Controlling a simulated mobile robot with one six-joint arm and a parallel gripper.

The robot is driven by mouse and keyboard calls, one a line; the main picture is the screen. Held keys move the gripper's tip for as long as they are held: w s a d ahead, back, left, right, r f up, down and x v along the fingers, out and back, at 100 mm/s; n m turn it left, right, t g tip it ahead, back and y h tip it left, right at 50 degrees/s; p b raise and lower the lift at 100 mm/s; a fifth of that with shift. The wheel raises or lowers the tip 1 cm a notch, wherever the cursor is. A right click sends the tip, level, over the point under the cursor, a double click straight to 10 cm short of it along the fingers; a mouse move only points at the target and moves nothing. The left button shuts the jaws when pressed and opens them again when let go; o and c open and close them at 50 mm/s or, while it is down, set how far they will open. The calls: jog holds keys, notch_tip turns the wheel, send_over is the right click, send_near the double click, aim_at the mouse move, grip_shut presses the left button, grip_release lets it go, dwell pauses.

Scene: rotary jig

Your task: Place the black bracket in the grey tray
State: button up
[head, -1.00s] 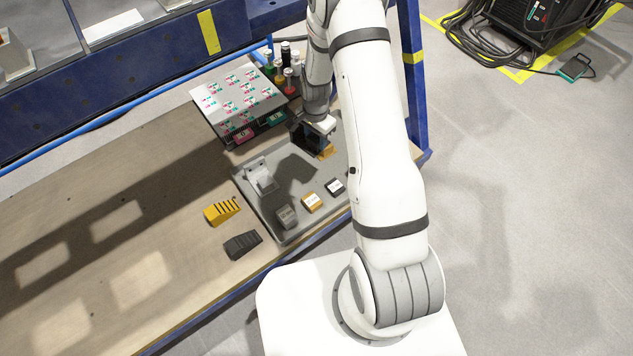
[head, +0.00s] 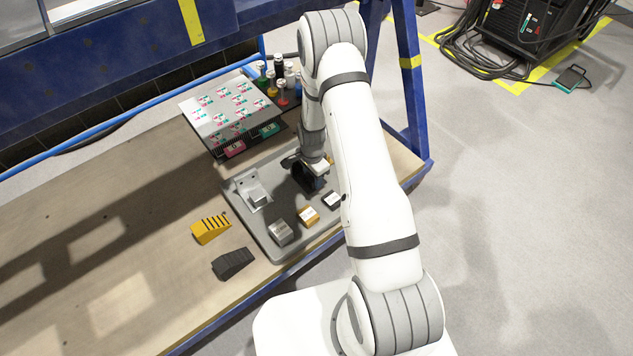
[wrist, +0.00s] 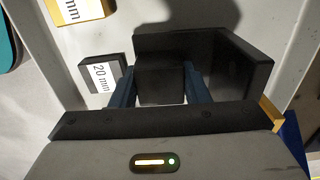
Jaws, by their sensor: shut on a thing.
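The black bracket (head: 302,178) is at the far right part of the grey tray (head: 262,238), under my gripper (head: 313,164). In the wrist view my gripper (wrist: 158,84) is shut on a block-like part of the black bracket (wrist: 247,68), with a blue finger on each side. The bracket's tall walls stand behind and to the right of the fingers. It is low over the tray floor; whether its underside touches the floor is hidden.
A silver bracket (head: 256,193), a grey block (head: 281,232), an orange block (head: 308,216) and a small black block (head: 332,200) are in the tray. The black block, labelled 20 mm, lies close left of the fingers (wrist: 104,74). A yellow piece (head: 211,228) and dark wedge (head: 233,263) lie outside.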

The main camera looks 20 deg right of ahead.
jog(key=shift+f, duration=1.3)
jog(key=shift+f+b, duration=0.15)
jog(key=shift+b, duration=0.2)
jog(key=o, duration=1.3)
